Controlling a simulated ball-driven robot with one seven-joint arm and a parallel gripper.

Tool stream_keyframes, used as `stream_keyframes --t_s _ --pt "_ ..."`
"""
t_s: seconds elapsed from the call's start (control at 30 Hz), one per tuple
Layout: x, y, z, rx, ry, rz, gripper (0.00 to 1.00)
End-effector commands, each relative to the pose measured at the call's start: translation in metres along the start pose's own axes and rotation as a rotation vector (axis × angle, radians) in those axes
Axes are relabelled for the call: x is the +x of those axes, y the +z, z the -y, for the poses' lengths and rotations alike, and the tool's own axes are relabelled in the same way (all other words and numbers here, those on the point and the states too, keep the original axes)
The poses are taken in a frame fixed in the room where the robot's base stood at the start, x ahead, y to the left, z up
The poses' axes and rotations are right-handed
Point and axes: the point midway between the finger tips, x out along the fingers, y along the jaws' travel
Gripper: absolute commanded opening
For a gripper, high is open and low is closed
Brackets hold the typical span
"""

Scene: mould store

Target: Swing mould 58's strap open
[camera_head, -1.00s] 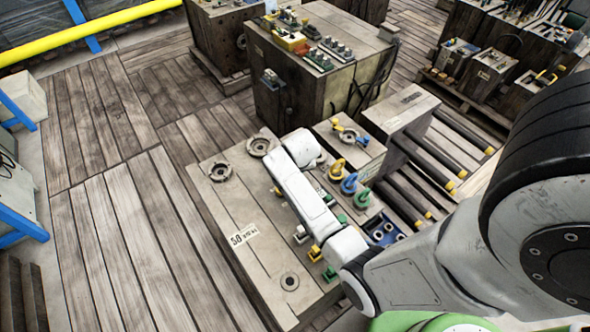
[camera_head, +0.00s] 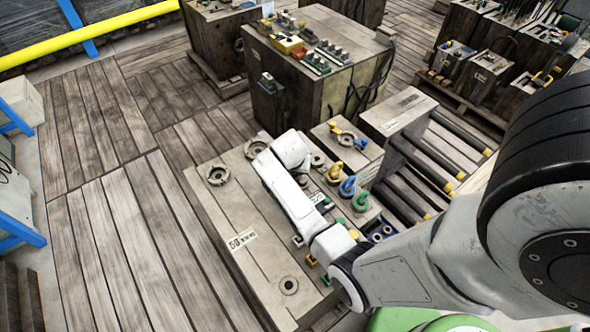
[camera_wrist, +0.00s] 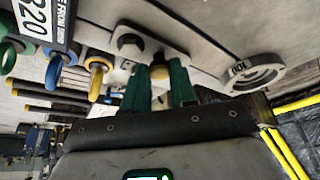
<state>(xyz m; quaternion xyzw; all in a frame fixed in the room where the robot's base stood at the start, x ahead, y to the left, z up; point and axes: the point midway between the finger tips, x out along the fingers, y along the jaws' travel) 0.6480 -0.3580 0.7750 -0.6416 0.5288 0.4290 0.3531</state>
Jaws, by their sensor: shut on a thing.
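Mould 58 is the big beige block (camera_head: 232,205) with a number label (camera_head: 241,240), in the middle of the head view. My forearm lies over its top and hides my gripper there. In the wrist view my gripper (camera_wrist: 159,84) has two green fingers shut on a small yellow knob-like part (camera_wrist: 158,73) by the mould's face. A grey plate (camera_wrist: 150,42) with a bolt head sits right beside the fingers; I take it for the strap (camera_wrist: 176,58), partly hidden by them. Whether it has turned cannot be told.
Yellow (camera_wrist: 98,66) and blue (camera_wrist: 54,68) lifting eyes stand to the left of my fingers. A round ring (camera_wrist: 255,74) lies to the right. In the head view a smaller block (camera_head: 345,148) and rollers (camera_head: 430,170) are on the right. The plank floor at left is clear.

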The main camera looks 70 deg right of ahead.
Motion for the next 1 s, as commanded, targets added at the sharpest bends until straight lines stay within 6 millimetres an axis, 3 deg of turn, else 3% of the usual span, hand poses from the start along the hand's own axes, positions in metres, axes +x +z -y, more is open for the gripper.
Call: stream_keyframes --t_s 0.13,0.17,0.4,0.77,1.0 --pt "0.000 -0.001 0.000 0.002 -0.002 -0.001 0.00" --pt "0.000 -0.001 0.000 0.002 -0.002 -0.001 0.27" --pt "0.000 -0.001 0.000 0.001 -0.001 -0.001 0.50" --pt "-0.005 -0.001 0.000 0.000 -0.002 -0.002 0.52" --pt "-0.041 -0.001 0.001 0.000 -0.004 -0.004 0.52"
